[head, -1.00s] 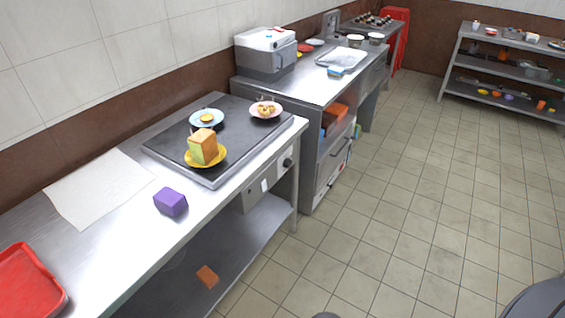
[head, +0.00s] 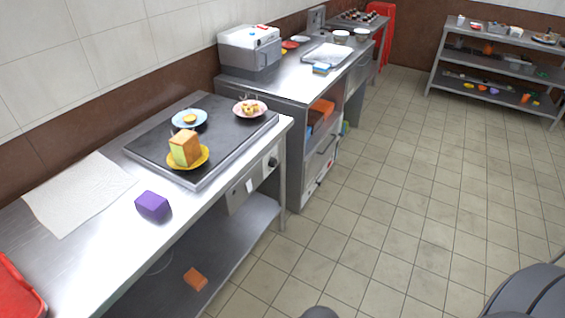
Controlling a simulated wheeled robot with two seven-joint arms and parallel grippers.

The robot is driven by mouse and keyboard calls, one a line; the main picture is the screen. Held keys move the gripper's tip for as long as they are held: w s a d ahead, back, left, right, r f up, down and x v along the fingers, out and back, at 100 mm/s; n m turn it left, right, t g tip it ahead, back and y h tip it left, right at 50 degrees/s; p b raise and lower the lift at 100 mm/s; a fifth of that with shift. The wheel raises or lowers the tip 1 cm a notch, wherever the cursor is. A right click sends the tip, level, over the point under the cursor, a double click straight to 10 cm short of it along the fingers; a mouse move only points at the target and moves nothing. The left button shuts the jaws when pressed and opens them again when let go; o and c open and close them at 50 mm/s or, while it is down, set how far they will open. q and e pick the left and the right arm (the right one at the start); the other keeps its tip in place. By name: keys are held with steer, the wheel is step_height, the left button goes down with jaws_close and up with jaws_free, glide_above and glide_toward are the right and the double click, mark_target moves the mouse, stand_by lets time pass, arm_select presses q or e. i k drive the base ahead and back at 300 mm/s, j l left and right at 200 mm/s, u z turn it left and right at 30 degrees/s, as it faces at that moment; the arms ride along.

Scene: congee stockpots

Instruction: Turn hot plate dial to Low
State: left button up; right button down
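The hot plate (head: 222,148) is a dark flat slab set into the steel counter at the left. Its control panel (head: 240,196) is on the counter's front face below it. A dark round dial (head: 272,163) sits near the panel's right end, and its setting is too small to read. A white label or switch (head: 250,185) shows left of the dial. On the plate stand a yellow dish with a cake-like block (head: 184,148), a blue dish (head: 189,118) and a pink dish of food (head: 249,108). Neither gripper is in view.
A purple block (head: 153,206), a white sheet (head: 80,193) and a red tray (head: 18,293) lie on the counter. An orange block (head: 195,279) is on the lower shelf. A second counter (head: 290,90) stands beyond.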

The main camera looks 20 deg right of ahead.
mark_target(273, 161)
steer(key=i+l+u, duration=0.35)
steer(key=l, duration=2.25)
steer(key=l+u, duration=0.4)
steer(key=l, duration=2.25)
steer(key=k+l, duration=0.15)
steer(key=l, duration=0.25)
steer(key=k+l, duration=0.1)
steer(key=l, duration=0.25)
steer(key=u, duration=0.05)
